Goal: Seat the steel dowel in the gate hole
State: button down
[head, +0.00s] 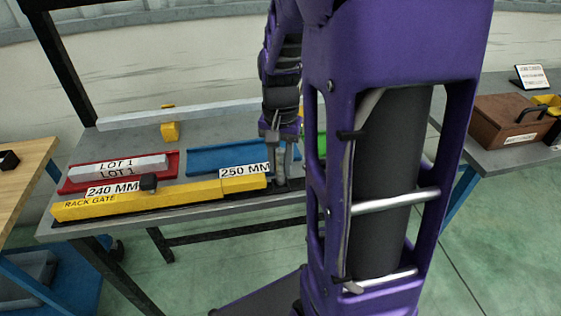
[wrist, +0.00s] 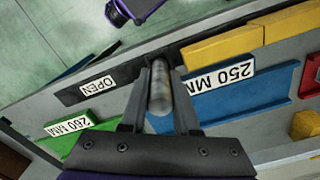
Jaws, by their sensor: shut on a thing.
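The steel dowel (wrist: 160,92) is a grey cylinder in the wrist view. My gripper (wrist: 161,68) is shut on it, one finger on each side. The dowel's far end points at the dark rail (wrist: 125,72), between the "OPEN" label (wrist: 97,86) and the end of the yellow bar. I cannot tell whether it touches the rail. The gate hole is not visible. In the head view my gripper (head: 279,168) is low at the right end of the yellow rack gate (head: 150,202); the dowel cannot be made out clearly there.
A red tray (head: 66,185) holds a grey "LOT 1" bar (head: 118,167). A blue tray (head: 222,158) lies behind the gate, and a green tray (wrist: 85,121) shows in the wrist view. A black knob (head: 148,182) sits on the gate. A brown box (head: 505,120) stands at right.

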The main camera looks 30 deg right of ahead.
aim_at(280, 150)
jog(key=shift+f+b, duration=0.45)
jog(key=shift+f, duration=0.25)
jog(key=c, duration=0.6)
grip_release()
notch_tip(280, 150, up, 7)
jog(key=p, duration=0.5)
jog(key=shift+p, duration=0.3)
notch_tip(280, 150, up, 10)
jog(key=shift+r, duration=0.25)
